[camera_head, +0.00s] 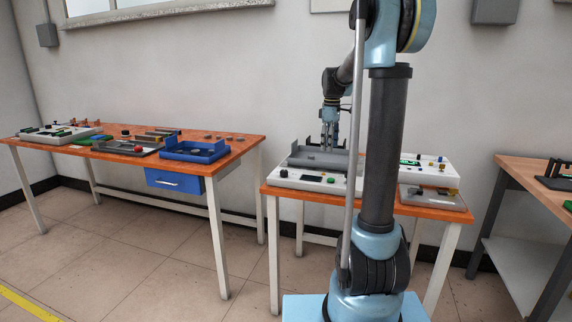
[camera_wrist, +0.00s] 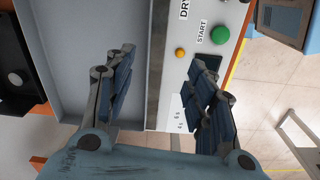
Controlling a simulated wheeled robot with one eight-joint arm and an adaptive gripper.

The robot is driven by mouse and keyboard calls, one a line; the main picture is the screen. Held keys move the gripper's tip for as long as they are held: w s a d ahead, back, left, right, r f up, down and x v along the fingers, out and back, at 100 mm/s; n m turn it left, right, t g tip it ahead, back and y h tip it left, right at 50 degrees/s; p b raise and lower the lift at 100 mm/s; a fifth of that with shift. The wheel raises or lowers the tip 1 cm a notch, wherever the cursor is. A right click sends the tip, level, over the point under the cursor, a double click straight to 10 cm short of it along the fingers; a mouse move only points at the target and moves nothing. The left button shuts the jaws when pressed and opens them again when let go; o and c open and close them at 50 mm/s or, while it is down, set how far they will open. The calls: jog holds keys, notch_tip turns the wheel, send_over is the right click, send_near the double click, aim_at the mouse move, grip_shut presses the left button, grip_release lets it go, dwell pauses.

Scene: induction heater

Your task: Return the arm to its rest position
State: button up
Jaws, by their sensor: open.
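My gripper (camera_head: 331,138) hangs pointing down over the grey tray-like top (camera_head: 312,158) of the induction heater station on the small orange table. In the wrist view my gripper (camera_wrist: 162,95) is open, with its two blue-padded fingers well apart and nothing between them. Below the fingers are the grey tray wall (camera_wrist: 100,25) and the white control panel (camera_wrist: 190,65) with a green START button (camera_wrist: 220,35) and a small orange light (camera_wrist: 180,53). The arm is raised from my base and bent over toward the tray; whether the fingers touch anything is not clear.
The small table (camera_head: 285,192) also bears a second white device (camera_head: 432,165) and a grey box (camera_head: 432,198) at right. A longer orange table (camera_head: 232,150) with trays and parts stands at left. Another wooden table (camera_head: 530,185) is at far right. Floor between tables is clear.

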jog(key=s+f+m+t, duration=0.1)
jog(key=s+f+m, duration=0.2)
jog(key=s, duration=0.7)
jog(key=s+f+m, duration=0.3)
jog(key=s, duration=0.8)
jog(key=s+f+m+t, duration=0.1)
jog(key=s+f+m, duration=0.15)
jog(key=s, duration=0.75)
jog(key=s+d+f+m, duration=0.1)
jog(key=s+f+m, duration=0.3)
jog(key=s+f, duration=0.4)
jog(key=shift+d, duration=0.15)
jog(key=shift+w+f, duration=0.25)
jog(key=shift+w, duration=0.25)
